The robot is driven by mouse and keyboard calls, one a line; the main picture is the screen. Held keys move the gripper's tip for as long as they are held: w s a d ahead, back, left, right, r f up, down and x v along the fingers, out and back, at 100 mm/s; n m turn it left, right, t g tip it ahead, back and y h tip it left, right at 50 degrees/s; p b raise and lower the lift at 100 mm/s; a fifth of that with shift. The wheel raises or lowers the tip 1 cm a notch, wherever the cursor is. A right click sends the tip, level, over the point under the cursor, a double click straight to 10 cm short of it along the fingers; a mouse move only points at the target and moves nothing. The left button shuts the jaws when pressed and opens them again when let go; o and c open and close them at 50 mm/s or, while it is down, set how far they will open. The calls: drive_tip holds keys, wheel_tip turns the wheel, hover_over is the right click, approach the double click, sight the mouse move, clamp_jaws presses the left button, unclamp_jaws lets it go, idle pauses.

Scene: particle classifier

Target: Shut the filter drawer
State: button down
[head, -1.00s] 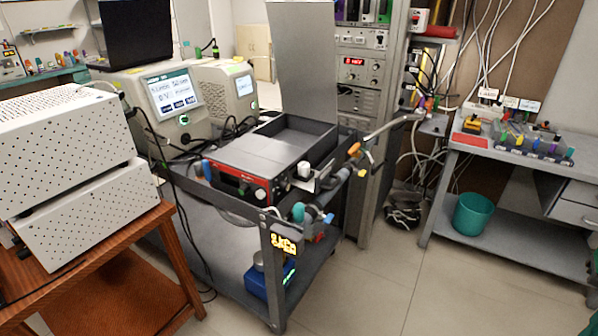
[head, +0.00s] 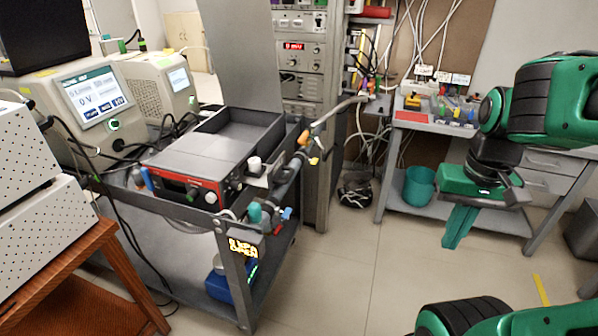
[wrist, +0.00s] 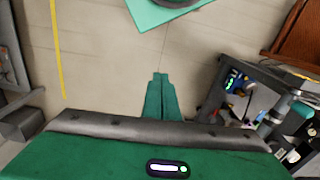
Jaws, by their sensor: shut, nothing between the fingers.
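On the grey cart stands a low dark unit with a red front panel (head: 186,186). Behind its flat top is an open-topped dark grey tray (head: 262,121), which looks like the filter drawer and shows empty; I cannot tell for sure. A tall grey panel (head: 238,50) stands upright behind it. My gripper (head: 452,244) is at the right of the head view, shut and empty, pointing down over open floor, well apart from the cart. Its green fingers (wrist: 160,76) lie together in the wrist view. The tray is not clearly seen there.
The cart (head: 243,262) has pipes and fittings (head: 290,172) along its right side. A wooden table (head: 80,285) is at the left. A grey bench (head: 440,127) with a teal bin (head: 419,187) beneath stands at the back right. The floor between is clear.

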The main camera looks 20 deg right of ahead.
drive_tip(key=w+a+r+t+y, duration=0.15)
drive_tip(key=w+a, duration=0.35)
drive_tip(key=w, duration=0.5)
drive_tip(key=w+a+t, duration=0.3)
drive_tip(key=w+a, duration=0.2)
drive_tip(key=w, duration=0.5)
drive_tip(key=w+a+r+t, duration=0.15)
drive_tip(key=w+a, duration=0.25)
drive_tip(key=w, duration=0.6)
drive_tip(key=w+a+f, duration=0.5)
drive_tip(key=w+f, duration=0.3)
drive_tip(key=f, duration=0.1)
drive_tip(key=shift+f, duration=0.4)
drive_tip(key=shift+a, duration=0.1)
